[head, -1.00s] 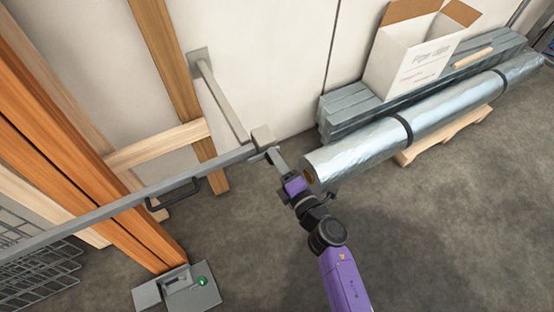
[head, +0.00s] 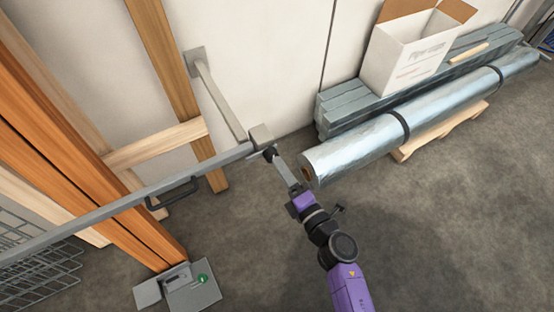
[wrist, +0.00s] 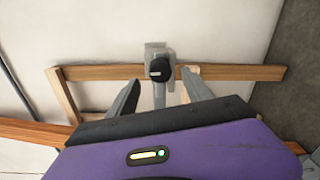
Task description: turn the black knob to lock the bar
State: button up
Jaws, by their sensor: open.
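The black knob (wrist: 159,69) is round with a pale mark across its face, and sits on a grey block at the end of the bar. In the head view the knob (head: 270,154) shows as a small dark spot beside that block (head: 260,136). The grey bar (head: 110,206) runs from the lower left up to the block and carries a black handle. My gripper (head: 277,163) is open and empty, just short of the knob. In the wrist view its two fingers (wrist: 160,86) stand apart, left and right below the knob, with a gap to it.
A grey wall bracket (head: 218,98) reaches from the wall to the block. Wooden posts (head: 178,85) stand at the left. A foil-wrapped roll (head: 355,148) lies on a pallet close to my gripper's right. A grey base box with a green button (head: 202,279) stands below.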

jog(key=shift+v, duration=1.5)
jog(key=s+d+r+m+t+h, duration=0.2)
jog(key=s+d+r+m+t, duration=0.1)
jog(key=d+r+m, duration=0.45)
jog(key=s+d+r+m+g+h, duration=0.1)
jog(key=s+d+r+m+h, duration=0.1)
jog(key=s+m, duration=0.4)
jog(key=s+d+r+m+h+p, duration=0.1)
jog(key=s+d+r+m+h, duration=0.2)
jog(key=s, duration=1.1)
jog(key=s+d+r+m+g+h+p, duration=0.1)
jog(key=s+d+r+m, duration=0.4)
jog(key=s+m, duration=0.5)
jog(key=shift+s+d+m+g+h, duration=0.15)
jog(key=shift+d+m+g+h, duration=0.2)
jog(key=shift+d+h, duration=0.75)
jog(key=shift+d, duration=0.2)
